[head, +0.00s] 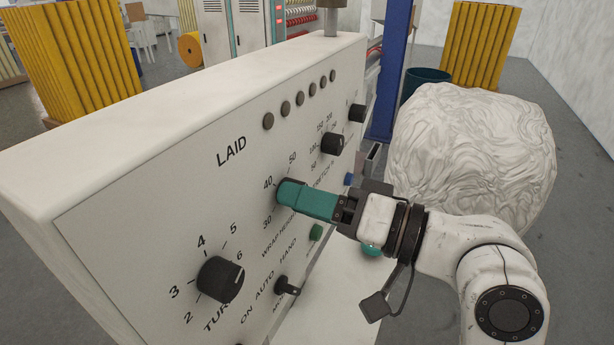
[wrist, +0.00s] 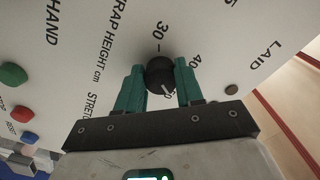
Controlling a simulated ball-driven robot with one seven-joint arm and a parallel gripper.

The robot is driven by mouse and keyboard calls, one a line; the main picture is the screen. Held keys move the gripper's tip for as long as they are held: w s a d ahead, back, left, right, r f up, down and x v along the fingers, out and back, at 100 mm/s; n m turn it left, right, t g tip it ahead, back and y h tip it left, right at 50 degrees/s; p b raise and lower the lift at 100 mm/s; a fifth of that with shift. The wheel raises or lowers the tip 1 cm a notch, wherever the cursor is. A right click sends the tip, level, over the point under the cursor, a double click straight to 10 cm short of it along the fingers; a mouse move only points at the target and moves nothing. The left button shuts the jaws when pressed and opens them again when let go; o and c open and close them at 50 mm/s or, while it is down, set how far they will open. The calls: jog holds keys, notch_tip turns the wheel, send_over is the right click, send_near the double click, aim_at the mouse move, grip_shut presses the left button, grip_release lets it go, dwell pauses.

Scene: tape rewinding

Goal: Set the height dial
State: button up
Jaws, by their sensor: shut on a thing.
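The wrap height dial (wrist: 159,72) is a round black knob with a white pointer line, on the white panel (head: 170,160). In the wrist view it sits between the two teal fingers of my gripper (wrist: 160,88), which is shut on it from both sides. The pointer line slants down and slightly right in that view, away from the printed 30 and 40. In the head view my gripper (head: 290,195) reaches the panel from the right, by the 30, 40 and 50 marks, and its fingers hide most of the dial. Part of the scale is hidden behind the fingers.
The turns dial (head: 220,279) is lower left, the mode switch (head: 287,287) below, the stretch dial (head: 332,144) above right. A green button (head: 316,232) is close under my gripper. A white wrapped bulk (head: 470,150) stands behind my arm. A round grey stud (wrist: 231,89) shows near LAID.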

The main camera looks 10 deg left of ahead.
jog(key=shift+r+m+p, duration=0.15)
jog(key=shift+m+p, duration=0.45)
jog(key=shift+w+d, duration=0.1)
jog(key=o, duration=1)
jog(key=shift+o, duration=0.2)
jog(key=b+v, duration=0.2)
jog(key=v, duration=0.8)
jog(key=shift+d, duration=0.3)
